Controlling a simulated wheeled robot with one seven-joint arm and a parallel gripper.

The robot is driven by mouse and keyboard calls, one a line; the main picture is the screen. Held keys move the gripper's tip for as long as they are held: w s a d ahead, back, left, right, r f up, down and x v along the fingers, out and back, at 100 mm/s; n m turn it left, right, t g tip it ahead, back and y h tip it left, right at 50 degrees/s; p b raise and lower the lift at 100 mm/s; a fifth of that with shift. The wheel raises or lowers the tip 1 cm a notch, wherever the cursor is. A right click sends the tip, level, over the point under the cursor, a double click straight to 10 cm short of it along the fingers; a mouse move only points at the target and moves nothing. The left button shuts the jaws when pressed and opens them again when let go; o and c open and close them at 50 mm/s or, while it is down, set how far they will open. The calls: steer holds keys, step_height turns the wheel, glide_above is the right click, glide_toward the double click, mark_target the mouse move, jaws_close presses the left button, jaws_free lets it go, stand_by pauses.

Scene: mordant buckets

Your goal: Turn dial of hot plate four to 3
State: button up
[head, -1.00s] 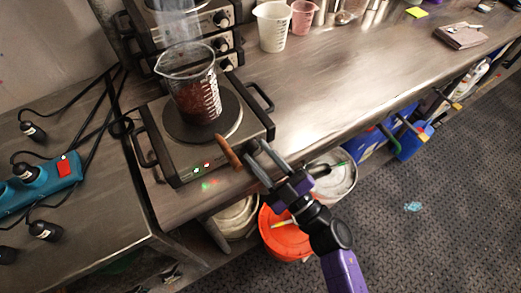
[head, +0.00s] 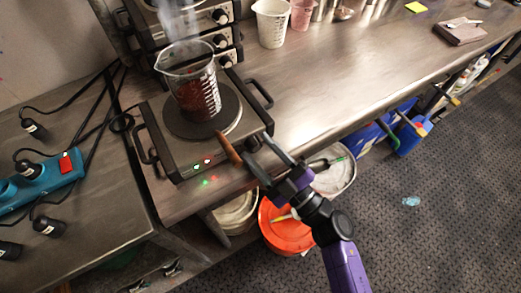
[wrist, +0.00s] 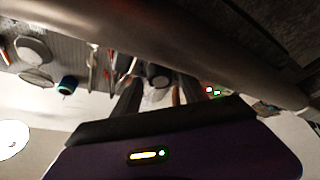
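The front hot plate (head: 182,158) is a dark-topped metal box on the bench, with red and green lights on its front panel. A glass beaker (head: 197,88) of dark red contents stands on its plate. I cannot read a number on it. My gripper (head: 254,146) is open at the right end of this panel, its fingers pointing at it. A dark round shape (wrist: 158,75), perhaps the dial, shows between the fingers in the wrist view; its pointer and marks cannot be made out. A brown stick-like piece (head: 228,147) crosses the panel beside the left finger.
More hot plates with knobs (head: 221,40) are stacked behind. A white jug (head: 272,22) and a pink cup (head: 301,14) stand farther back. An orange bucket (head: 285,232) and pale buckets sit below the bench edge. A teal power strip (head: 40,178) lies left; the bench right is mostly clear.

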steer(key=shift+a+f, duration=0.1)
steer(key=shift+f, duration=0.15)
